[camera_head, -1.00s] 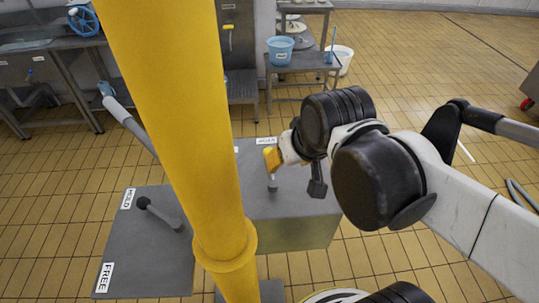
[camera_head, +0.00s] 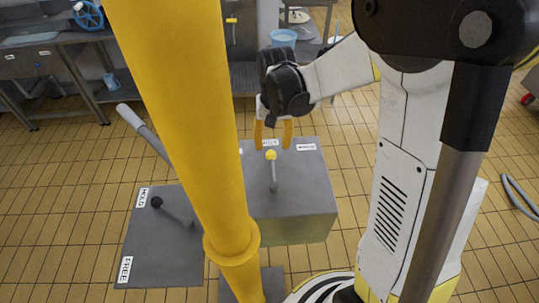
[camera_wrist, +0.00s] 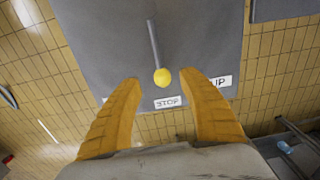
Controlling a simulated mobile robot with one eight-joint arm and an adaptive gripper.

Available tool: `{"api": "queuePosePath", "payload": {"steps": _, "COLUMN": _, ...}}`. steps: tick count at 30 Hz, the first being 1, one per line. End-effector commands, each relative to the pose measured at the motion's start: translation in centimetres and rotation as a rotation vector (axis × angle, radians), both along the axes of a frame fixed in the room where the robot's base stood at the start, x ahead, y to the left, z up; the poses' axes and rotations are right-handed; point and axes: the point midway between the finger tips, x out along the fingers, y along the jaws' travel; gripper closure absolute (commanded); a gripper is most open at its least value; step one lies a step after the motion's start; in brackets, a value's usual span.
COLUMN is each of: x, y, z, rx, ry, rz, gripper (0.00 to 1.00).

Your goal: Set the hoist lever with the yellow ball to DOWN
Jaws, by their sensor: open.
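The hoist lever's yellow ball (camera_head: 271,155) tops a thin grey rod (camera_head: 274,176) on a grey box (camera_head: 305,195). In the wrist view the ball (camera_wrist: 162,76) lies close to the STOP label (camera_wrist: 167,102). The UP label (camera_wrist: 220,82) is right of it; no DOWN label can be read. My gripper (camera_head: 272,146) is open, its orange fingers pointing down at the ball. In the wrist view the ball shows between the two fingertips (camera_wrist: 161,79). I cannot tell whether the fingers touch it.
A thick yellow post (camera_head: 185,125) stands left of the box and hides part of its left side. Left of it is a plate (camera_head: 150,250) with a black-knobbed lever (camera_head: 172,212) and HOLD and FREE labels. Another grey-handled lever (camera_head: 140,128) rises behind.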

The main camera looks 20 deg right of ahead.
Motion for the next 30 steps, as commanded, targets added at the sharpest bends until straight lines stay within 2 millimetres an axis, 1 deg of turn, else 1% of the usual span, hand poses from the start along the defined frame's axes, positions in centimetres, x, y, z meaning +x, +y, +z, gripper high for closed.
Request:
{"api": "queuePosePath", "payload": {"steps": 1, "x": 0.1, "y": 0.0, "z": -1.3, "rx": 0.0, "ry": 0.0, "rz": 0.0, "gripper": 0.51}}
{"api": "queuePosePath", "payload": {"steps": 6, "x": 0.1, "y": 0.1, "z": -4.8, "rx": 0.0, "ry": -0.001, "rz": 0.001, "gripper": 0.51}}
{"api": "queuePosePath", "payload": {"steps": 9, "x": 0.1, "y": 0.1, "z": -6.4, "rx": 0.0, "ry": -0.001, "rz": 0.001, "gripper": 0.51}}
{"api": "queuePosePath", "payload": {"steps": 12, "x": 0.1, "y": 0.2, "z": -7.5, "rx": 0.0, "ry": -0.001, "rz": 0.001, "gripper": 0.51}}
{"api": "queuePosePath", "payload": {"steps": 16, "x": 0.1, "y": 0.2, "z": -8.1, "rx": 0.0, "ry": -0.001, "rz": 0.001, "gripper": 0.51}}
{"api": "queuePosePath", "payload": {"steps": 24, "x": 0.1, "y": 0.2, "z": -8.2, "rx": 0.0, "ry": -0.001, "rz": 0.001, "gripper": 0.51}}
{"api": "queuePosePath", "payload": {"steps": 26, "x": 0.0, "y": 0.2, "z": -8.2, "rx": 0.0, "ry": -0.001, "rz": 0.001, "gripper": 0.68}}
{"api": "queuePosePath", "payload": {"steps": 27, "x": 0.1, "y": 0.2, "z": -8.2, "rx": -0.001, "ry": -0.002, "rz": 0.001, "gripper": 0.8}}
{"api": "queuePosePath", "payload": {"steps": 29, "x": 0.1, "y": 0.2, "z": -8.2, "rx": -0.001, "ry": -0.002, "rz": 0.001, "gripper": 0.99}}
{"api": "queuePosePath", "payload": {"steps": 30, "x": 0.1, "y": 0.2, "z": -8.2, "rx": -0.001, "ry": -0.002, "rz": 0.001, "gripper": 1.0}}
